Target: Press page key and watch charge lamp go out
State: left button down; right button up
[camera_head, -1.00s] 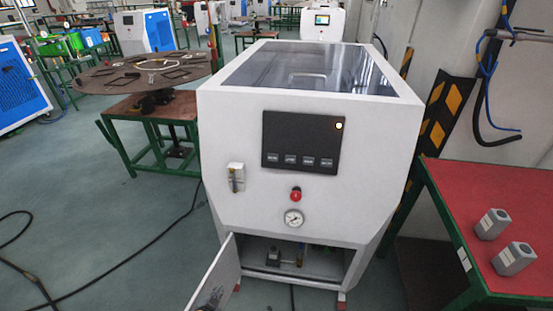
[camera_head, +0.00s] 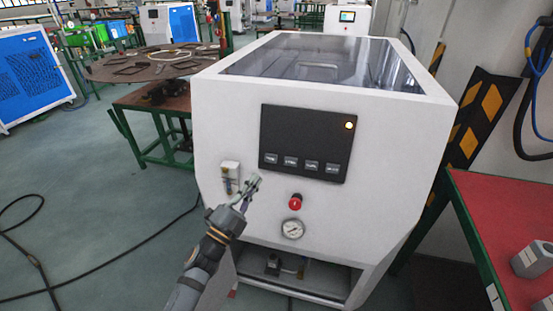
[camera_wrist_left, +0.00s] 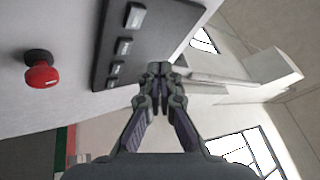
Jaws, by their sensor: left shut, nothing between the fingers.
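The white generator cabinet (camera_head: 370,200) has a black control panel (camera_head: 300,125) on its front. The leftmost key (camera_head: 271,159) is closest to my left gripper (camera_head: 254,182). That gripper is shut and empty, with its tips below the panel's lower left corner. In the left wrist view the shut fingertips (camera_wrist_left: 160,68) appear beside the panel (camera_wrist_left: 148,48) and its keys. My right gripper is not seen.
The red button also shows in the left wrist view (camera_wrist_left: 41,75). A red-topped table (camera_head: 500,215) stands at the right.

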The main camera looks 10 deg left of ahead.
aim_at(271, 158)
pick_arm(q)
jog(key=r, duration=0.1)
jog(key=d+r+m+h, duration=0.1)
jog(key=shift+s+r, duration=0.25)
jog(key=shift+r, duration=0.1)
jog(key=w+f+b, duration=0.2)
jog(key=w, duration=0.6)
jog(key=shift+w+f, duration=0.3)
jog(key=shift+f, duration=0.05)
jog(key=shift+d, duration=0.1)
dwell(1.0)
jog(key=shift+w+f, duration=0.1)
jog(key=shift+w, duration=0.3)
jog(key=shift+w+f, duration=0.1)
jog(key=shift+w, duration=0.3)
dwell(0.6)
jog(key=shift+s+r, duration=0.25)
jog(key=shift+s, duration=0.6)
